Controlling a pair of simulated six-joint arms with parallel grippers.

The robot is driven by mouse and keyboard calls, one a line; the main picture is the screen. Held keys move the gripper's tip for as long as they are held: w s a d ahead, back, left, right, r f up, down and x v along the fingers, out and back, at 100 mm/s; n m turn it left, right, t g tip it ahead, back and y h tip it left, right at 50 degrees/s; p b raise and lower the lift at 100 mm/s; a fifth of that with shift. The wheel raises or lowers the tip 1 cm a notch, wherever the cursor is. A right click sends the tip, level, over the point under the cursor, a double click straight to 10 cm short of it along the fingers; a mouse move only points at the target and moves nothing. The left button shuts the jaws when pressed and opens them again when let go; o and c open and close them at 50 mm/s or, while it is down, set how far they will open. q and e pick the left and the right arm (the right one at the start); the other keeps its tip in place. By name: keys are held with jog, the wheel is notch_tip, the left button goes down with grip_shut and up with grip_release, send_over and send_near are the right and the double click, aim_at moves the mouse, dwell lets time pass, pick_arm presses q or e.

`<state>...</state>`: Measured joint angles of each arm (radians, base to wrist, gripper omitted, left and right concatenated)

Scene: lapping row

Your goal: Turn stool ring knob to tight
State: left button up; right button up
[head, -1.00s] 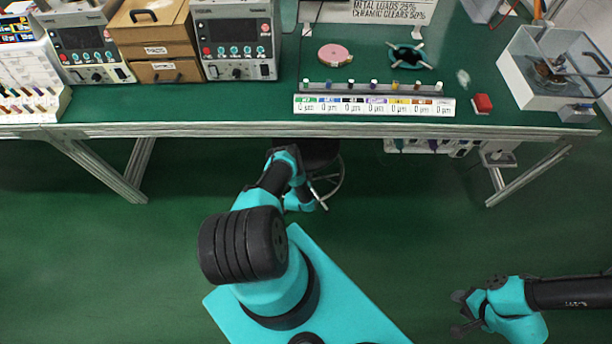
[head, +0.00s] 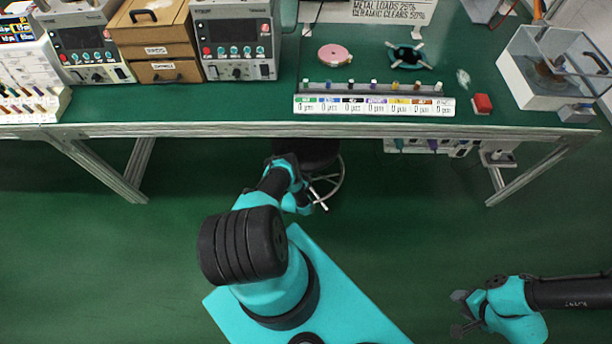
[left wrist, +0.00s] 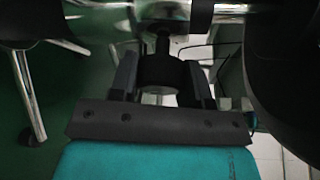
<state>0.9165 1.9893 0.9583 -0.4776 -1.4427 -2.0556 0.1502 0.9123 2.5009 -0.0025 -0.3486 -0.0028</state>
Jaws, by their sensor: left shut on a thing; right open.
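The black stool seat (head: 312,152) shows in the head view, partly under the bench edge. The stool's chrome ring (head: 333,190) is partly hidden by my left arm. In the left wrist view a chrome tube (left wrist: 218,12) crosses the top. A dark round knob (left wrist: 158,74) on a short stem hangs below the tube. My left gripper (left wrist: 160,66) has one finger on each side of the knob and is shut on it. Which way the knob is turned cannot be told. My right gripper (head: 461,314) is open and empty over the floor at lower right.
The green-topped bench (head: 230,108) runs across the head view above the stool. A metal bench leg (head: 98,172) stands at left. A chrome stool leg (left wrist: 28,95) and a dark cable (left wrist: 205,45) show in the left wrist view.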

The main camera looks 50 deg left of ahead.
pick_arm(q)
jog(key=o, duration=0.9)
jog(key=shift+s+d, duration=0.1)
jog(key=v, duration=1.7)
jog(key=shift+s, duration=0.1)
